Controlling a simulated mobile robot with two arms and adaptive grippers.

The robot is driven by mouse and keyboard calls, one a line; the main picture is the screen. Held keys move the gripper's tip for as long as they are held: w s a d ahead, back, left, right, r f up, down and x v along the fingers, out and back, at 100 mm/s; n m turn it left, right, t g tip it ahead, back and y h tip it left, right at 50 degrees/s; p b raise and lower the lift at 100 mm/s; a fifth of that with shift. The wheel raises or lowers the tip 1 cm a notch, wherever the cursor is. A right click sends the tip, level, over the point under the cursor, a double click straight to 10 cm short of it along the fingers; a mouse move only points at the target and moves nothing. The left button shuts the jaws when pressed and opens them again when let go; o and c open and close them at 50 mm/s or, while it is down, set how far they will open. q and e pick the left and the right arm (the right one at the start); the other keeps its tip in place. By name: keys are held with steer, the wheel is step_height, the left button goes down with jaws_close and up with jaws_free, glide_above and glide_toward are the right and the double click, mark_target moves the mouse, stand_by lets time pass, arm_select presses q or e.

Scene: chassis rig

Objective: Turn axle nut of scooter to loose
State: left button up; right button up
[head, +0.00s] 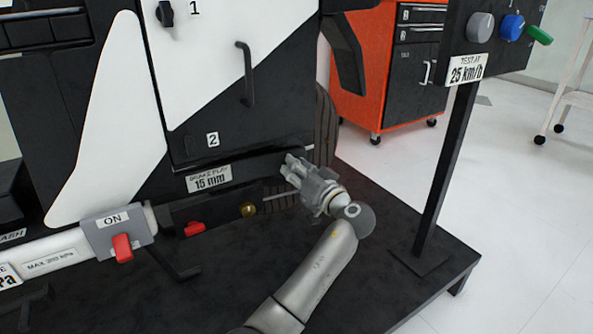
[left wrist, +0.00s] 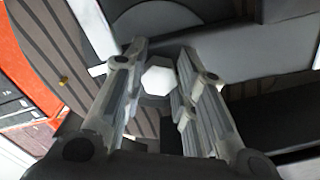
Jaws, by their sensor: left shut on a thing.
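My left gripper (head: 291,168) reaches in from the bottom of the head view to the low right side of the black and white scooter body (head: 262,125). In the left wrist view, the axle nut (left wrist: 158,80) is a pale hexagon between the two fingers of the gripper (left wrist: 161,72), which are shut on it. The wheel's tyre (head: 326,125) shows just behind the gripper. In the head view the fingers hide the nut. My right gripper is in neither view.
A "BRAKE PLAY 15 mm" label (head: 209,178) and a brass knob (head: 248,210) on a thin rod are left of the gripper. A grey ON box with a red switch (head: 122,247) is further left. A black post (head: 446,170) with knobs stands right. An orange cabinet (head: 365,75) is behind.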

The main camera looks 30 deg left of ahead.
arm_select(q)
steer(key=shift+f, duration=0.15)
steer(key=o, duration=1)
steer(key=shift+o, duration=0.2)
steer(key=shift+d, duration=0.1)
steer(key=v, duration=0.8)
